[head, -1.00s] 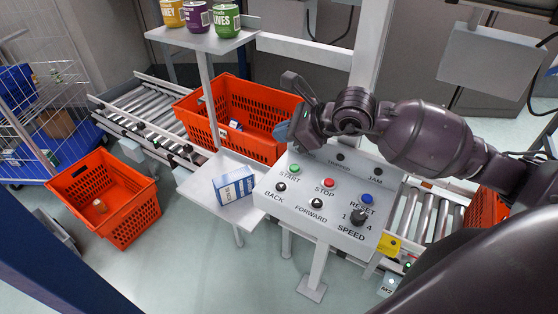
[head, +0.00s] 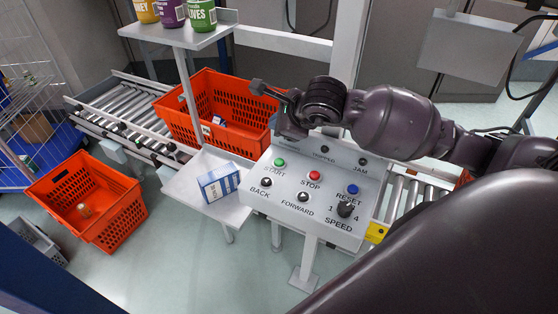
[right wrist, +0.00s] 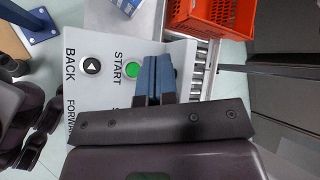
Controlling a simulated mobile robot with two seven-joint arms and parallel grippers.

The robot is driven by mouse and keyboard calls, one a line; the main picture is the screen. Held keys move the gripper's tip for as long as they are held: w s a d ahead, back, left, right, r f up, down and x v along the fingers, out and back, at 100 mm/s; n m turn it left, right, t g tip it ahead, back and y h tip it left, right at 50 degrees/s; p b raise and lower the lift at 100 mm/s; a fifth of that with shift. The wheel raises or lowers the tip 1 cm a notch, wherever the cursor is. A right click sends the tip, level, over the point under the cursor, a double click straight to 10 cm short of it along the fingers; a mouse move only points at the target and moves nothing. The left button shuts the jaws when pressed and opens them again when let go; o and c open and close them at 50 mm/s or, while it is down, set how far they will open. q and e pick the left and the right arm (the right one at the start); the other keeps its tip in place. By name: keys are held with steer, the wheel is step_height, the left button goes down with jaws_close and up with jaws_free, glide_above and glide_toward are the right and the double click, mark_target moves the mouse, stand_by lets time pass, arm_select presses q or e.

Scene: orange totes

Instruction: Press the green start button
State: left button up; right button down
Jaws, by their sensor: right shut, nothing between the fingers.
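The green start button (head: 279,162) sits at the upper left of the white control panel (head: 330,226), above the word START. It also shows in the right wrist view (right wrist: 132,70), uncovered, just left of my fingertips. My right gripper (right wrist: 157,66) is shut and empty, its blue fingers side by side over the panel. In the head view my right gripper (head: 287,126) is beyond the panel's upper left edge, apart from the button, with its fingers mostly hidden. I cannot tell the exact height of the fingertips above the panel. My left gripper is not in view.
The red stop button (head: 314,175), blue reset button (head: 352,189), black buttons and speed knob (head: 345,209) share the panel. A blue-and-white box (head: 218,184) lies on the shelf to the left. An orange tote (head: 180,124) stands on the roller conveyor behind.

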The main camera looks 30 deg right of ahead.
mark_target(278, 163)
step_height(278, 163, down, 8)
steer(key=b, duration=0.3)
steer(key=shift+b, duration=0.4)
steer(key=shift+f, duration=0.3)
steer(key=shift+b, duration=0.35)
stand_by(1.3)
steer(key=shift+f+b, duration=0.4)
steer(key=shift+f, duration=0.05)
